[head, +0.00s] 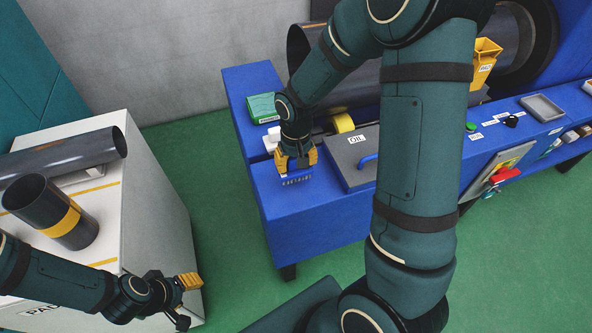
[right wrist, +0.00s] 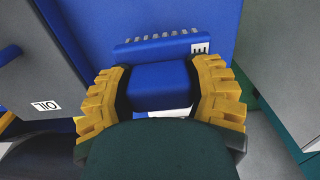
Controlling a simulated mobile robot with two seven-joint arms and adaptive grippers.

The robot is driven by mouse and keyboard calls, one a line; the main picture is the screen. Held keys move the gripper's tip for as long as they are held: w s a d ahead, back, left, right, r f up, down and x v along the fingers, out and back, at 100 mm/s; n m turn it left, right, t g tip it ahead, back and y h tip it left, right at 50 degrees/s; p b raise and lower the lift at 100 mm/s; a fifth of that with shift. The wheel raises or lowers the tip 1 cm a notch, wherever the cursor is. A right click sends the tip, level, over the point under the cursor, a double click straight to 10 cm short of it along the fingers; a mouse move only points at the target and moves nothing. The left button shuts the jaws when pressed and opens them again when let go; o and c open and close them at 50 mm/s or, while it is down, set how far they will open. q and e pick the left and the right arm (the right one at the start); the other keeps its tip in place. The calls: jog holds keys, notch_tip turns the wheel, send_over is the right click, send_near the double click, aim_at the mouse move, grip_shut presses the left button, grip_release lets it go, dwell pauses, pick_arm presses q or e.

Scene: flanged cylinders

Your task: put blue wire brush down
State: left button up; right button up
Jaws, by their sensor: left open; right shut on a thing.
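The blue wire brush (right wrist: 160,82) sits between the yellow fingers of my right gripper (right wrist: 162,88). Its far edge carries a row of short bristles and a small white label. In the head view my right gripper (head: 296,162) points down over the front left part of the blue bench (head: 262,186), with the brush bristles (head: 297,181) just below it. I cannot tell whether the brush touches the bench top. My left gripper (head: 178,288) is open and empty, beside the white cabinet (head: 150,200).
A grey box lid marked OIL (head: 350,150) lies right of the right gripper. A green box (head: 262,107) and white items stand behind it. A dark flanged cylinder lies along the bench's back. Dark tubes (head: 70,158) rest on the white cabinet. Green floor lies between.

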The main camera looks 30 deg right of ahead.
aim_at(296, 170)
notch_tip(296, 170, down, 3)
jog(key=shift+f+b, duration=0.15)
jog(key=shift+b, duration=0.15)
jog(key=shift+f, duration=0.1)
jog(key=o, duration=1.3)
